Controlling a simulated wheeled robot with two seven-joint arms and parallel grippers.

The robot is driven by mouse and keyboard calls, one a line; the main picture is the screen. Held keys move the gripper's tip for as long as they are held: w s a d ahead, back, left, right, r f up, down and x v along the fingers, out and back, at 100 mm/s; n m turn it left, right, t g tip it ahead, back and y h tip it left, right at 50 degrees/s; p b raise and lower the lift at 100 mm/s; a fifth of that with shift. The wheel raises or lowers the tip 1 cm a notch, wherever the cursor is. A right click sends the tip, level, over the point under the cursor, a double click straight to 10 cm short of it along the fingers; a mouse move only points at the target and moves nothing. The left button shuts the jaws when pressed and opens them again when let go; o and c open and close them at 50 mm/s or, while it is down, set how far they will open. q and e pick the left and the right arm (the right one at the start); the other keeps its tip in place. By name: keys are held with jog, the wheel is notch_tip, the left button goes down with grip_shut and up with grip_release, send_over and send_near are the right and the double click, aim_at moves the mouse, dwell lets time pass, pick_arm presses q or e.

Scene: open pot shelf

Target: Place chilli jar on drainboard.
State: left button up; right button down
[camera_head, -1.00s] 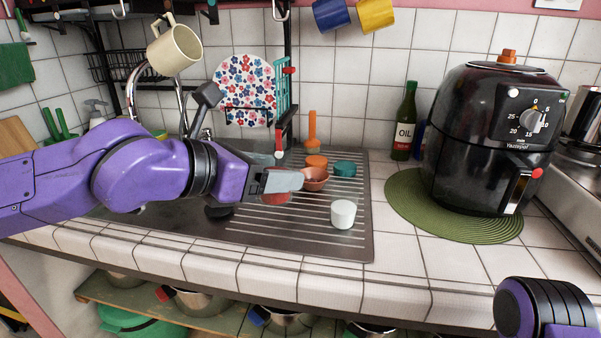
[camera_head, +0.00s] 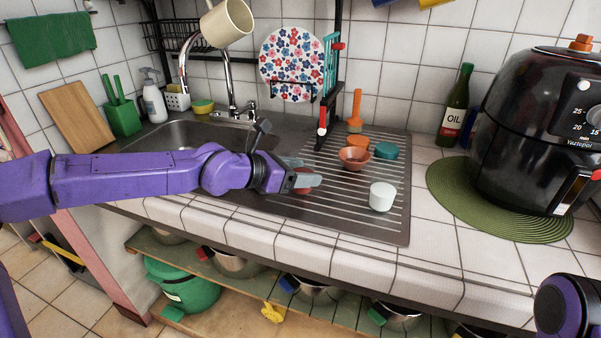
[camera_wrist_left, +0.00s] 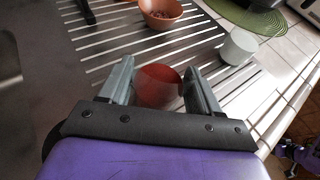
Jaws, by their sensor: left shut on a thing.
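The chilli jar (camera_wrist_left: 158,86) is a red, rounded thing between the fingers of my left gripper (camera_wrist_left: 158,80) in the left wrist view. In the head view the jar (camera_head: 303,187) shows only partly behind the fingers. My left gripper (camera_head: 305,178) is shut on it, over the left front part of the ribbed drainboard (camera_head: 340,215). I cannot tell whether the jar's base touches the ribs.
A white pot (camera_head: 382,197) stands to the right on the drainboard. An orange bowl (camera_head: 355,157), an orange lid (camera_head: 357,141) and a teal lid (camera_head: 387,151) are behind. The sink (camera_head: 180,135) is left. Ribs between the jar and white pot are bare.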

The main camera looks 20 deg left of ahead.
pick_arm(q)
jog(key=shift+r, duration=0.1)
jog(key=shift+s, duration=0.1)
jog(key=o, duration=1.2)
jog(key=shift+c, duration=0.2)
jog(key=shift+a+r, duration=0.1)
jog(key=shift+r, duration=0.05)
jog(key=v, duration=1.1)
jog(key=shift+s+a+p, duration=0.25)
jog(key=shift+s+p, duration=0.1)
jog(key=shift+p, duration=0.05)
